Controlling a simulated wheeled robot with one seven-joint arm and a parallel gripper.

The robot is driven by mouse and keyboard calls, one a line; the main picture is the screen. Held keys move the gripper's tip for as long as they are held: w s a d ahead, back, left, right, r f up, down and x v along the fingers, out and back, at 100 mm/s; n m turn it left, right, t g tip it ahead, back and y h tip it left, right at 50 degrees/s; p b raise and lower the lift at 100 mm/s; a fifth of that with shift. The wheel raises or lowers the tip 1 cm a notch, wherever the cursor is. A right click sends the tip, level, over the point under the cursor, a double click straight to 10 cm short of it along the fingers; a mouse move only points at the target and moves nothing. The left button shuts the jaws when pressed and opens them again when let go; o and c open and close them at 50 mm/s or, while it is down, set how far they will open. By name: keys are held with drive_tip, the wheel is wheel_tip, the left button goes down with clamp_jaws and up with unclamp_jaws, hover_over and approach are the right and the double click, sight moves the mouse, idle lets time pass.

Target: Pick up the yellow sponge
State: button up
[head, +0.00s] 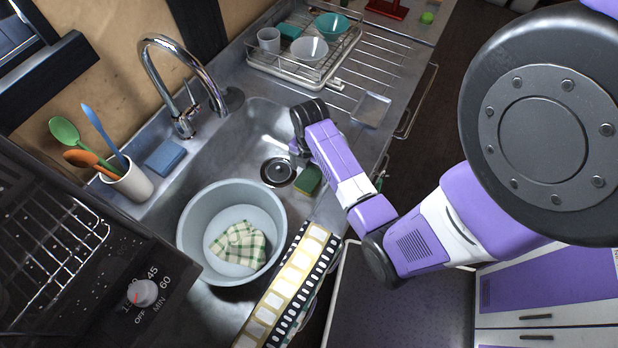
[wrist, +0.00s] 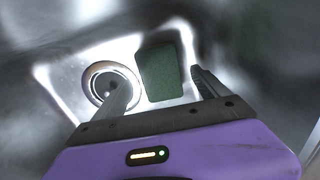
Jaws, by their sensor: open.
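The sponge (head: 308,180) lies in the sink, beside the drain. It shows a dark green top face and a little yellow along its side. In the wrist view the sponge (wrist: 161,72) is a dark green block right of the drain. My gripper (head: 300,154) reaches down into the sink just above it; the arm partly covers that area. In the wrist view my gripper (wrist: 163,82) is open, one finger on each side of the sponge in the picture. I cannot tell how much height separates them, and nothing is held.
A grey basin (head: 190,243) with a checked cloth (head: 238,247) stands in the sink's near part. The drain (head: 278,172) is left of the sponge. The faucet (head: 180,75) arches over the back. A blue sponge (head: 165,157) lies on the ledge; a dish rack (head: 300,68) stands beyond.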

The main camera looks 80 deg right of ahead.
sight(309, 177)
drive_tip(key=shift+a+f, duration=0.15)
drive_tip(key=shift+f, duration=1.6)
drive_tip(key=c, duration=1.4)
drive_tip(key=shift+r+p, duration=2.15)
drive_tip(key=shift+r, duration=7.9)
